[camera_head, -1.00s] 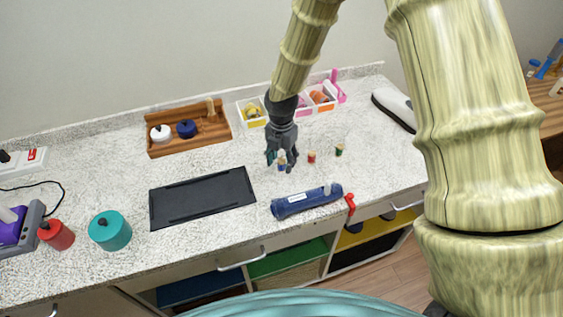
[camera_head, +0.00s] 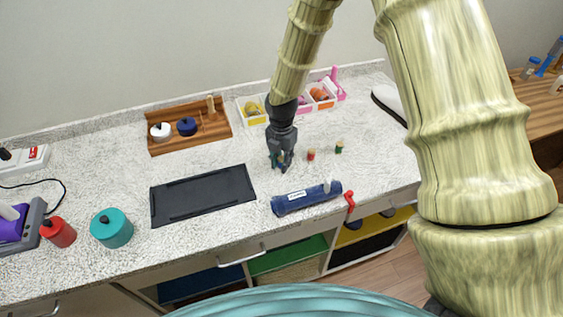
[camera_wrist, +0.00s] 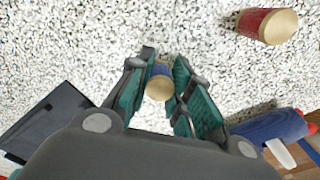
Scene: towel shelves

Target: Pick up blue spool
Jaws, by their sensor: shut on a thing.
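The blue spool (camera_wrist: 160,84) stands between the fingers of my gripper in the wrist view, its pale round end facing the camera and a blue band showing at its side. My gripper (camera_wrist: 158,100) is shut on it, with teal pads on both sides. In the head view my gripper (camera_head: 281,165) is low over the counter and largely hides the spool. I cannot tell whether the spool still touches the counter.
A red spool (camera_head: 311,155) and a green spool (camera_head: 339,146) stand to the right. A dark blue cylinder (camera_head: 306,198) lies in front, near the counter edge. A black tray (camera_head: 203,196) lies to the left. Bins (camera_head: 320,98) stand behind.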

